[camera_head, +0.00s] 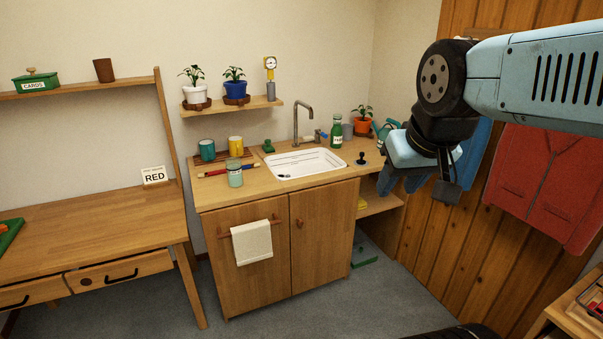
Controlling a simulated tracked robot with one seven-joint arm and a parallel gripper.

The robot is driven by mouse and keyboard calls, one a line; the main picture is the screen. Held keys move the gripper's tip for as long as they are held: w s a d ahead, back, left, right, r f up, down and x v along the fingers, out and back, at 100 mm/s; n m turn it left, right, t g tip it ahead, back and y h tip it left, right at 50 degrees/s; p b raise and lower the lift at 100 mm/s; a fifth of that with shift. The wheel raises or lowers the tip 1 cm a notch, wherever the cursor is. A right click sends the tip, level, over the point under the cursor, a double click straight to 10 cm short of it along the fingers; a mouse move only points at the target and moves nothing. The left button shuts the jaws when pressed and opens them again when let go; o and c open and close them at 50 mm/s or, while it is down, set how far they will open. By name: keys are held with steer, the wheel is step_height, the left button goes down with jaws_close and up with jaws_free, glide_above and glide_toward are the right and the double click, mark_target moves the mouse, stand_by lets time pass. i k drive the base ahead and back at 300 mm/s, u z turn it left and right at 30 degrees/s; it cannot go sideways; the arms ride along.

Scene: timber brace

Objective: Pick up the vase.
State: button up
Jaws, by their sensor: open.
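I see nothing that is plainly a vase. A pale green jar (235,173) stands at the counter's front left, and a green bottle (336,131) with a light label stands behind the sink's right end. I cannot tell whether either is the vase. My gripper (414,181) hangs at the right, fingers downward, open, with nothing seen in it. It appears in front of the counter's right end and hides part of what lies behind it.
The counter (262,188) holds a white sink (304,163), a teal mug (207,150), a yellow mug (236,145) and a potted plant (362,125). A wall shelf (215,109) carries two more plants. A desk (95,225) stands left; a red jacket (545,180) hangs right.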

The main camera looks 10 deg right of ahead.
mark_target(234, 167)
steer(key=z, duration=0.55)
steer(key=i, duration=2.35)
steer(key=u, duration=1.8)
